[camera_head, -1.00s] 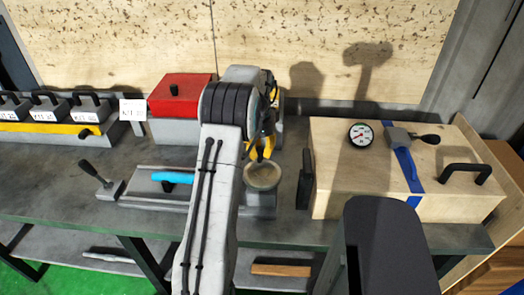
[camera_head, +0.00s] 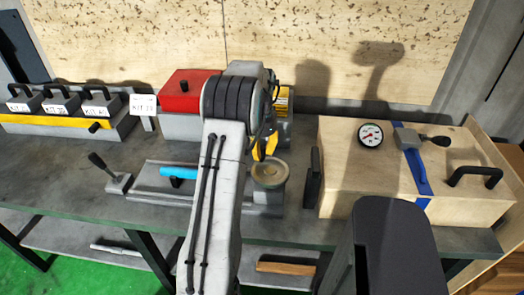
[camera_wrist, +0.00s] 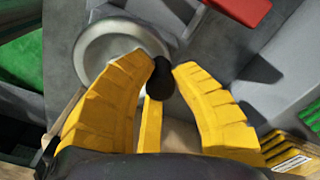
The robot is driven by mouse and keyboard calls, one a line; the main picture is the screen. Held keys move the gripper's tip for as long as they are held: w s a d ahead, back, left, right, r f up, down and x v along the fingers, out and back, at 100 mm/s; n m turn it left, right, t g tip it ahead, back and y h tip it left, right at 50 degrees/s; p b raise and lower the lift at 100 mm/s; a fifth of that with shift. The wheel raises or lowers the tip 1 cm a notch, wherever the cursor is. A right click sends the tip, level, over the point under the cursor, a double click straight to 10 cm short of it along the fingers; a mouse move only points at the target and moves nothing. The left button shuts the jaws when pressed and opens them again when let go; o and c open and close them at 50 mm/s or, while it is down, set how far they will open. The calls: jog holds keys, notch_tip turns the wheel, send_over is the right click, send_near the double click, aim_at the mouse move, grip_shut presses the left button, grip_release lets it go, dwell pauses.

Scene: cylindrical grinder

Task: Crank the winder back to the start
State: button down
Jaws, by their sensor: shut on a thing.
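The winder shows in the wrist view as a round grey wheel (camera_wrist: 112,52) with a pale rim and a black knob (camera_wrist: 160,84) near its edge. In the head view the wheel (camera_head: 268,173) sits at the right end of a grey bench device. There my gripper (camera_head: 266,145) is just above and behind the wheel, partly hidden by my arm. The knob is hidden in the head view.
A red-topped box (camera_head: 190,92) stands behind. A wooden box (camera_head: 340,185) with gauge (camera_head: 370,135) stands close on the right. Labelled weights (camera_head: 61,103) are at left.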

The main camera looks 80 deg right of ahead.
jog(key=shift+a+f, duration=0.1)
jog(key=shift+f, duration=0.05)
jog(key=c, duration=1.1)
grip_release()
jog(key=shift+o, duration=0.2)
notch_tip(320, 180, up, 12)
jog(key=shift+o, duration=0.2)
